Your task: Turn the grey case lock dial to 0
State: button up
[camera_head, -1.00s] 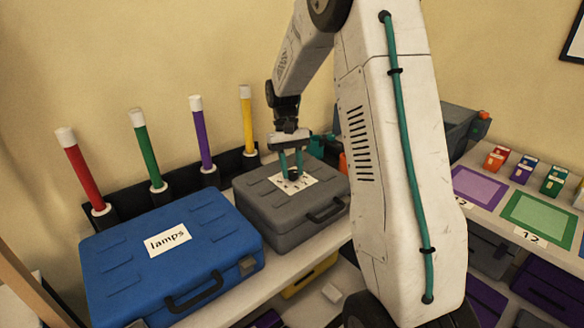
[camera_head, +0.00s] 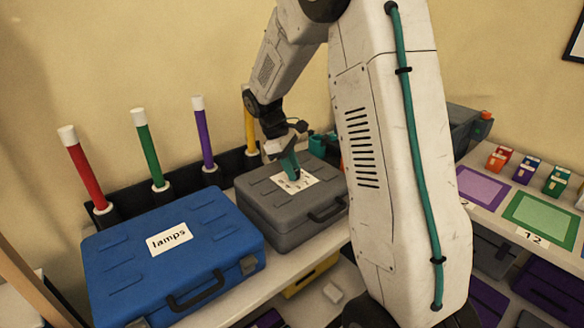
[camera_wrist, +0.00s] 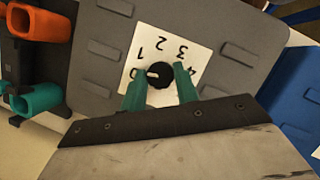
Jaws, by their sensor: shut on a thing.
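The grey case (camera_head: 270,215) lies flat on the shelf, with a white number card (camera_head: 278,180) on its lid. In the wrist view the round black dial (camera_wrist: 163,76) sits on the card, with digits 0 to 4 around it. The 0 and 4 are partly covered near my fingers. The dial's white pointer (camera_wrist: 152,74) points left, towards the 0; I cannot tell whether it lines up exactly. My gripper (camera_wrist: 160,88) has its teal fingers shut on the dial, one on each side. In the head view the fingers hide the dial.
A blue case (camera_head: 120,250) labelled "lamps" stands close on the left. Upright coloured tubes, including a purple one (camera_head: 203,135), stand behind the cases. Orange (camera_wrist: 40,18) and teal (camera_wrist: 38,98) holders are beside the grey case in the wrist view.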

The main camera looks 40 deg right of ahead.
jog(key=shift+n+t+h, duration=0.3)
jog(key=shift+n, duration=0.8)
jog(key=o, duration=1)
jog(key=shift+c, duration=0.2)
jog(key=v, duration=0.7)
jog(key=shift+a+r, duration=0.2)
jog(key=shift+r, duration=0.15)
jog(key=shift+w, duration=0.1)
